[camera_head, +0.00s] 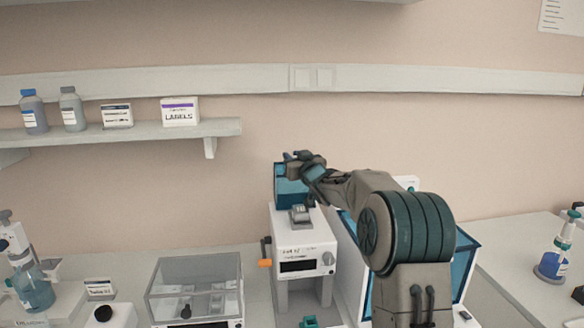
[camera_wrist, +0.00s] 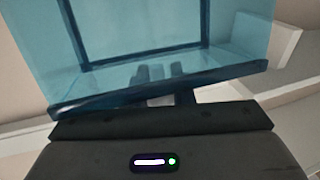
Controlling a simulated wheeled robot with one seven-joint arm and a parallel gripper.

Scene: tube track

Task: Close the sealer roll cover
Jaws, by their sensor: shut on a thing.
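The sealer (camera_head: 304,262) is a white box on the bench with a dark display, a knob on its front and a grey part (camera_head: 300,214) on its top. Its roll cover (camera_head: 290,187), see-through blue with darker edges, stands raised above the back of the sealer. My gripper (camera_head: 292,157) is at the cover's upper edge and shut on it. In the wrist view the cover (camera_wrist: 140,30) fills the upper part, and my gripper's fingers (camera_wrist: 158,76) show through it. The exact contact of the fingertips is partly hidden by the blue panel and my wrist.
Right of the sealer is a white machine with blue panels (camera_head: 464,265), partly hidden by my arm. A clear box (camera_head: 195,285) stands to the left. A wall shelf (camera_head: 120,134) holds bottles and boxes. An orange-tipped lever (camera_head: 265,262) is at the sealer's left side.

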